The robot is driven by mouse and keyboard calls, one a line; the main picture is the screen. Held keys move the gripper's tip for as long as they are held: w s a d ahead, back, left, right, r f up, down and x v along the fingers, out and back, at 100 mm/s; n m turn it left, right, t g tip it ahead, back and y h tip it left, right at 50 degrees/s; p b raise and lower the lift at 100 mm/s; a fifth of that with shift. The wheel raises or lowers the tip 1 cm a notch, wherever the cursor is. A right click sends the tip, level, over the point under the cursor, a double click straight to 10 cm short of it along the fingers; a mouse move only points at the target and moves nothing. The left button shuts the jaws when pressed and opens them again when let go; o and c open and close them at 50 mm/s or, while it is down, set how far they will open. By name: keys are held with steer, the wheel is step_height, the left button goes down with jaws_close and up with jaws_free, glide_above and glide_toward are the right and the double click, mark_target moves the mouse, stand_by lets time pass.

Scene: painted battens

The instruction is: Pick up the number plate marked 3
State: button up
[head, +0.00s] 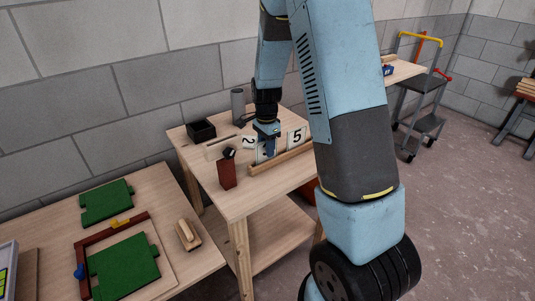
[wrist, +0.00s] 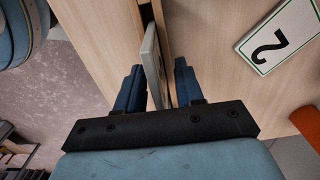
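My gripper (wrist: 155,78) is open, its two blue fingers on either side of a thin white number plate (wrist: 152,65) seen edge-on in the wrist view. Small gaps show between plate and fingers. In the head view my gripper (head: 267,145) covers much of this middle plate (head: 262,156), so its number cannot be read. It stands at a wooden batten (head: 282,159). A plate marked 5 (head: 297,138) stands to its right. A plate marked 2 (head: 249,142) is to its left and also shows in the wrist view (wrist: 285,32).
On the same table are a black box (head: 201,131), a grey cylinder (head: 238,107) and a dark red block (head: 227,174). A nearer table at lower left holds green pieces (head: 107,202) and a wooden-handled tool (head: 188,235). A grey block wall stands behind.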

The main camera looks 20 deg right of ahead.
jaws_close()
stand_by(0.3)
